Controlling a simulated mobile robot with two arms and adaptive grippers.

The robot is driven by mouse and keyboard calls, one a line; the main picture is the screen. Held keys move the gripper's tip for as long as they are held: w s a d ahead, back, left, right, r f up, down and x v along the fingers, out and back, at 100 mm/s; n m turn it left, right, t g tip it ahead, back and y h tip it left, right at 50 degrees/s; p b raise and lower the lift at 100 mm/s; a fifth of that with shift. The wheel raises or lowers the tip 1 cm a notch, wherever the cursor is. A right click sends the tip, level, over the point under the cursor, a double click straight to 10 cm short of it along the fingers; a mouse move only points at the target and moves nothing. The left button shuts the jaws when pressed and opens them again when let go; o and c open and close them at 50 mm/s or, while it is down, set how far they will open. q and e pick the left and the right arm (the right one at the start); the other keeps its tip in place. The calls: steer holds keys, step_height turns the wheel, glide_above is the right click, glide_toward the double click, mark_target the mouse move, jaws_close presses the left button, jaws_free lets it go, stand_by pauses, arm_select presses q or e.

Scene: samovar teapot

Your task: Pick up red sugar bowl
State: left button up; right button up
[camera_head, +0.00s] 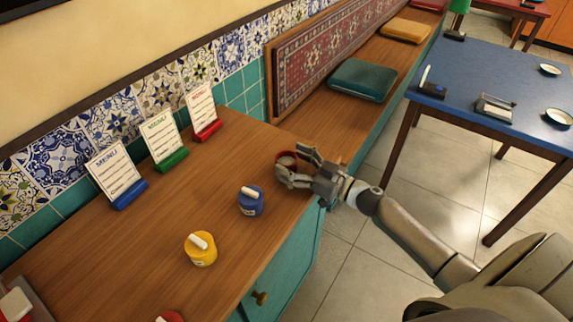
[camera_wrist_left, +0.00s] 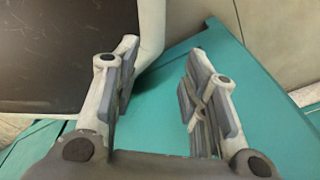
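A small round red bowl (camera_head: 279,160) with a pale inside stands near the counter's right edge in the head view. My right gripper (camera_head: 292,165) is at this bowl, its fingers apart on either side of it and hiding part of it. I cannot tell whether the fingers press on it. Another red container (camera_head: 172,317) is cut off by the bottom edge of the head view. My left gripper (camera_wrist_left: 152,90) is open and empty in the left wrist view, over a teal surface.
The wooden counter (camera_head: 125,240) also bears a blue jar (camera_head: 250,204), a yellow jar (camera_head: 200,253) and several cards in coloured stands (camera_head: 168,157). A bench with cushions (camera_head: 362,80) runs behind. A blue table (camera_head: 470,72) stands at right. Tiled floor lies between.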

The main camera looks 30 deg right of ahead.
steer(key=c, duration=1.1)
steer(key=shift+o, duration=0.2)
steer(key=shift+r, duration=0.15)
steer(key=shift+r, duration=0.5)
steer(key=s+r+p, duration=0.2)
steer(key=s+r, duration=0.9)
steer(key=s, duration=0.3)
steer(key=shift+d+r, duration=0.15)
steer(key=shift+r, duration=0.25)
